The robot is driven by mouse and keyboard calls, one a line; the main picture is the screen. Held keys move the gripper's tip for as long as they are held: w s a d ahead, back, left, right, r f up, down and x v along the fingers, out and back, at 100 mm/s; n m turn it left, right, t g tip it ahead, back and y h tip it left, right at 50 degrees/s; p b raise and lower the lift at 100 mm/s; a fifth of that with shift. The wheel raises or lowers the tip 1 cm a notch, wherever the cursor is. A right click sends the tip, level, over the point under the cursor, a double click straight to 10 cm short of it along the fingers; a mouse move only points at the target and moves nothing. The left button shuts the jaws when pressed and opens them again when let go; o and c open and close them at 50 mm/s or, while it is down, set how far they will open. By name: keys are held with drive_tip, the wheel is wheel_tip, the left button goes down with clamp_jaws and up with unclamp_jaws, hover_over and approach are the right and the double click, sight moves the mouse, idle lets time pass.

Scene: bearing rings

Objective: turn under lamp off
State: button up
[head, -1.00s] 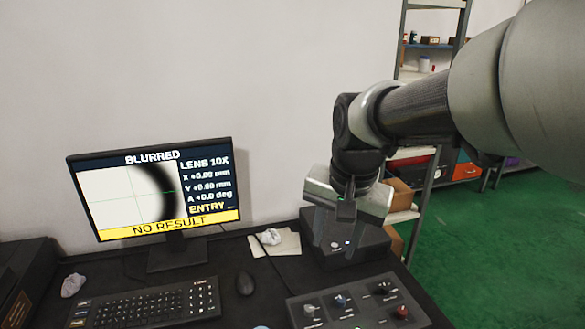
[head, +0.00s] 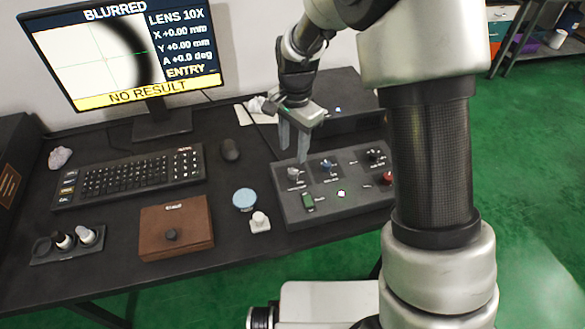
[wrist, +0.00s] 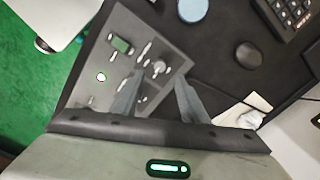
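The control panel (head: 330,212) is a dark sloped box on the table in the head view, also seen in the wrist view (wrist: 160,50). It bears a grey knob (head: 293,174), a blue knob (head: 327,166), a black knob (head: 375,155), a red button (head: 387,178), a green rocker switch (head: 308,202) and a small lit white spot (head: 341,193). Their labels are too small to read, so I cannot tell which is the under lamp control. My gripper (head: 293,154) is open and empty above the grey knob, which shows between the fingers in the wrist view (wrist: 159,66).
The monitor (head: 120,50) reads BLURRED and NO RESULT. A keyboard (head: 130,178), a mouse (head: 230,150), a blue disc (head: 244,199), a brown box (head: 177,228) and a dark tray (head: 67,247) with several small parts lie left of the panel.

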sight(292, 171)
wheel_tip(292, 171, down, 9)
drive_tip(key=shift+w+r+b, duration=0.1)
drive_tip(key=shift+b, duration=0.45)
drive_tip(key=shift+a, duration=0.1)
clamp_jaws()
